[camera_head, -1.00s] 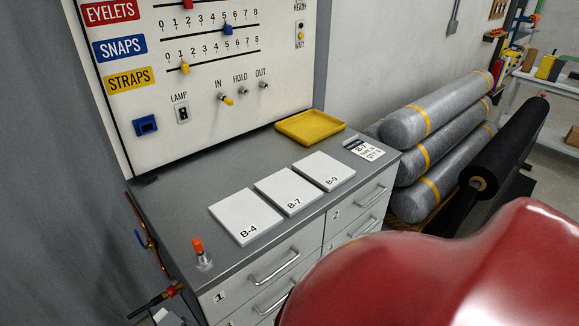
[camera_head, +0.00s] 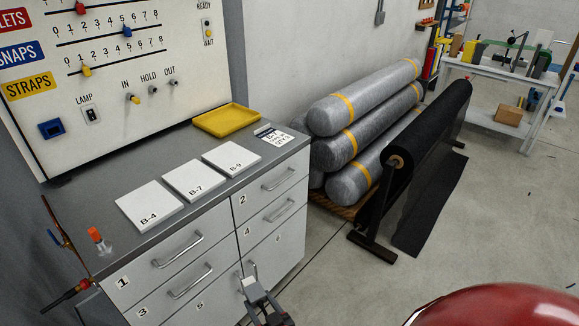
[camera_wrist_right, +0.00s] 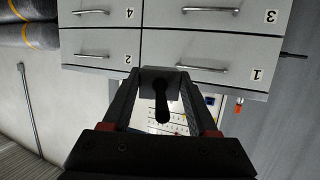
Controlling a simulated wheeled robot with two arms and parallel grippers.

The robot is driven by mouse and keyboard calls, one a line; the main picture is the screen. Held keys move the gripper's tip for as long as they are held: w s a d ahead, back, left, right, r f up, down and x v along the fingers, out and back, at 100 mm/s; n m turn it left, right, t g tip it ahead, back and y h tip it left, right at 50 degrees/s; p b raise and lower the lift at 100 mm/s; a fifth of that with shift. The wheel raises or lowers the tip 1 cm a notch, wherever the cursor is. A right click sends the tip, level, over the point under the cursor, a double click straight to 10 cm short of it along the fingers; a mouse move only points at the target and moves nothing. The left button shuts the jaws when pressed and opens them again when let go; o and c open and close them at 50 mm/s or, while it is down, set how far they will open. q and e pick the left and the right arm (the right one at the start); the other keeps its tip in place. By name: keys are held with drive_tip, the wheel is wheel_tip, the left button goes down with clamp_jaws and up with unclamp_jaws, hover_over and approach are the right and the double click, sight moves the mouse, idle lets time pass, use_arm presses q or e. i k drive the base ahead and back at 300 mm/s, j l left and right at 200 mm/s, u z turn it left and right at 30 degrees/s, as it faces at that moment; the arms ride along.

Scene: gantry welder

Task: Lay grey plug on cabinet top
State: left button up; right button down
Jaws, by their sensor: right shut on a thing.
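The cabinet top (camera_head: 165,155) is a grey surface above white drawers, at left centre in the head view. My right gripper (camera_head: 262,306) shows at the bottom edge, in front of and below the cabinet top. In the right wrist view the right gripper (camera_wrist_right: 160,108) is shut on a grey block with a dark, rounded stem, which looks like the grey plug (camera_wrist_right: 155,74). In the head view a small grey piece (camera_head: 252,287) shows at its tip. The plug is apart from the cabinet top. My left gripper is not in view.
White plates B-4 (camera_head: 149,207), B-7 (camera_head: 194,180) and B-9 (camera_head: 231,158) lie on the top. A yellow tray (camera_head: 227,120), a label card (camera_head: 274,136) and an orange-capped item (camera_head: 99,240) are also there. Drawer handles (camera_head: 178,250) stick out in front. Grey rolls (camera_head: 365,100) lie to the right.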

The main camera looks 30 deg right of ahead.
sight(84, 218)
drive_tip(key=z, duration=4.5)
drive_tip(key=k+l, duration=0.15)
drive_tip(key=k, duration=0.25)
drive_tip(key=k+l+z, duration=0.1)
drive_tip(key=k, duration=0.3)
drive_tip(key=k+l, duration=0.15)
drive_tip(key=k, duration=0.25)
drive_tip(key=k+l+z, duration=0.15)
drive_tip(key=k, duration=0.25)
drive_tip(key=k+l, duration=0.2)
drive_tip(key=k, duration=0.3)
drive_tip(key=k+l, duration=0.2)
drive_tip(key=k, duration=0.25)
drive_tip(key=k+l+u, duration=0.1)
drive_tip(key=k, duration=0.4)
drive_tip(key=k+u, duration=0.3)
drive_tip(key=u, duration=0.2)
drive_tip(key=k+u, duration=0.25)
drive_tip(key=u, duration=0.25)
drive_tip(key=k+j+u, duration=0.2)
drive_tip(key=u, duration=0.25)
drive_tip(key=k, duration=0.1)
